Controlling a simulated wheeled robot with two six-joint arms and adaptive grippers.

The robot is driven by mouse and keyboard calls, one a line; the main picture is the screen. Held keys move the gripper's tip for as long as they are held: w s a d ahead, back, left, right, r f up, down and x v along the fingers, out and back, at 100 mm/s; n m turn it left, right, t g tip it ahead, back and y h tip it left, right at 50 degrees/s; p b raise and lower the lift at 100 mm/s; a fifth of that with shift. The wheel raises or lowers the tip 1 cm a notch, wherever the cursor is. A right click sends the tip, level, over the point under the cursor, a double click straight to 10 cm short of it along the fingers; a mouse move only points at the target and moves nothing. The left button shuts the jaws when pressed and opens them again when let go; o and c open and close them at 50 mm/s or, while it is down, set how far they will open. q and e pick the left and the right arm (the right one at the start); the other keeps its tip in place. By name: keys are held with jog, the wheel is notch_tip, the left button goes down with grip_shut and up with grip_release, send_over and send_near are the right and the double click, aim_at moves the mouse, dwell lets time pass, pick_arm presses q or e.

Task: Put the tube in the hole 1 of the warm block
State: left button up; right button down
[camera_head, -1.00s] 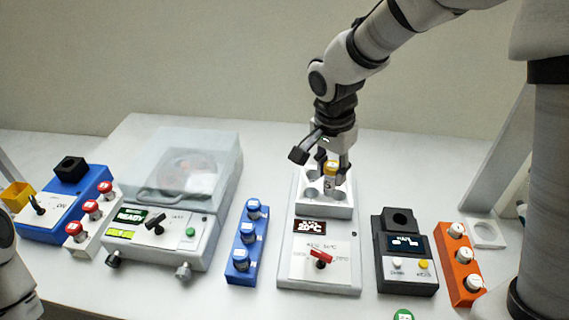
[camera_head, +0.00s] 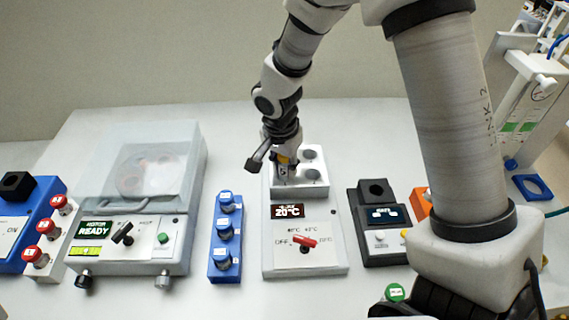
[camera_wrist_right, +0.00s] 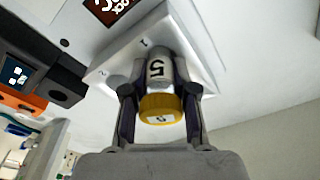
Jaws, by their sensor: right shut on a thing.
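The tube, with its yellow cap (camera_wrist_right: 160,108) and a label reading 5, is between the fingers of my right gripper (camera_wrist_right: 160,100). In the head view my right gripper (camera_head: 284,172) is over the left part of the warm block's white raised top (camera_head: 318,190). The gripper is shut on the tube (camera_wrist_right: 158,72). In the wrist view the tube's far end meets the block top (camera_wrist_right: 108,72), near a printed 1. The gripper and tube hide the hole there, so how deep the tube sits cannot be told. The block's display reads 20°C.
A clear-lidded machine (camera_head: 150,160) and a blue rack (camera_head: 227,240) stand left of the warm block. A black device (camera_head: 378,225) stands to its right. A green-topped item (camera_head: 395,292) lies near the front. My right arm covers much of the right side.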

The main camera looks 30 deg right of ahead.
aim_at(281, 178)
jog(key=c, duration=0.8)
grip_release()
jog(key=shift+s+r, duration=0.1)
jog(key=shift+s, duration=0.05)
jog(key=shift+w, duration=0.2)
notch_tip(281, 178, up, 12)
jog(key=a, duration=0.1)
jog(key=shift+s+a, duration=0.2)
jog(key=shift+s, duration=0.15)
